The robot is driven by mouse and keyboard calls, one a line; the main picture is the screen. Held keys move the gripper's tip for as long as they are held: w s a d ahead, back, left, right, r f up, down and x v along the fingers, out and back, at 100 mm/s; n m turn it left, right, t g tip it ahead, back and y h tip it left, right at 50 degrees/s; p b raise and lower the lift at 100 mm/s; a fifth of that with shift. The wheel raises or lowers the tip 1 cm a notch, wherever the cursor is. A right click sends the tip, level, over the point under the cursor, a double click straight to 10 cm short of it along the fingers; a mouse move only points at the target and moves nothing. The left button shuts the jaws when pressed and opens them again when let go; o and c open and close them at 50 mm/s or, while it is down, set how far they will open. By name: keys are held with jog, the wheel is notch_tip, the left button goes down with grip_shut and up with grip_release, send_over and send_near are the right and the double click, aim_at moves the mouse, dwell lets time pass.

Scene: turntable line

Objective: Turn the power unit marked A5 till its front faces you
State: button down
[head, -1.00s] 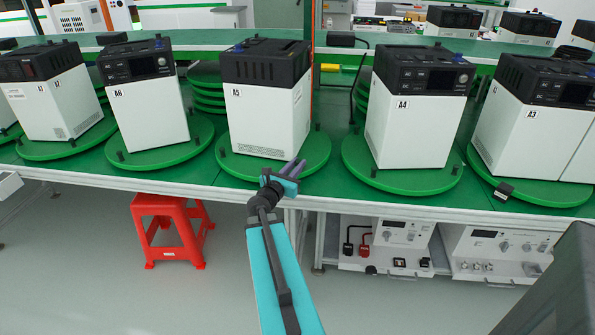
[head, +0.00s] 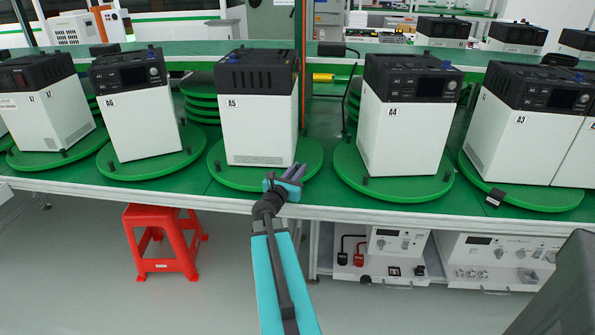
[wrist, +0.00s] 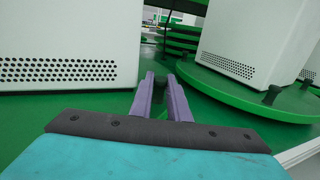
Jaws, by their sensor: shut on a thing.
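The power unit marked A5 (head: 257,125), white with a black top, stands upright on a green turntable (head: 222,178). The face towards me has the A5 label and a vent strip low down; no display or knob shows on it. A narrow strip of its right side is visible. My gripper (head: 295,170) is at the turntable's front right edge, shut on a small dark peg there, mostly hidden by the fingers. In the wrist view the purple fingers (wrist: 161,85) point forward, beside the unit's perforated lower wall (wrist: 65,45).
Unit A6 (head: 135,125) stands on its turntable to the left, and unit A4 (head: 402,135) to the right; both show displays. A4's turntable (wrist: 240,90) lies close right of the fingers. A red stool (head: 160,240) stands below the bench.

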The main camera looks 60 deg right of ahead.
jog(key=c, duration=1.7)
grip_release()
jog(key=shift+w+a+r, duration=0.1)
jog(key=shift+w+a, duration=0.05)
jog(key=shift+w, duration=0.5)
jog(key=shift+s, duration=0.1)
jog(key=shift+a, duration=0.1)
jog(key=shift+s+a+f, duration=0.2)
jog(key=shift+a+f, duration=0.05)
jog(key=shift+a, duration=0.35)
jog(key=a, duration=0.2)
jog(key=s+a, duration=0.1)
jog(key=a, duration=0.1)
jog(key=shift+a+r+b, duration=0.1)
jog(key=shift+a+b, duration=0.15)
jog(key=shift+b, duration=0.1)
jog(key=shift+d+r+p, duration=0.1)
jog(key=shift+r+p, duration=0.1)
jog(key=shift+p, duration=1)
jog(key=a+p, duration=0.1)
jog(key=p, duration=0.2)
jog(key=a+p, duration=0.1)
jog(key=p, duration=0.3)
jog(key=shift+s+a, duration=0.2)
jog(key=shift+s, duration=0.05)
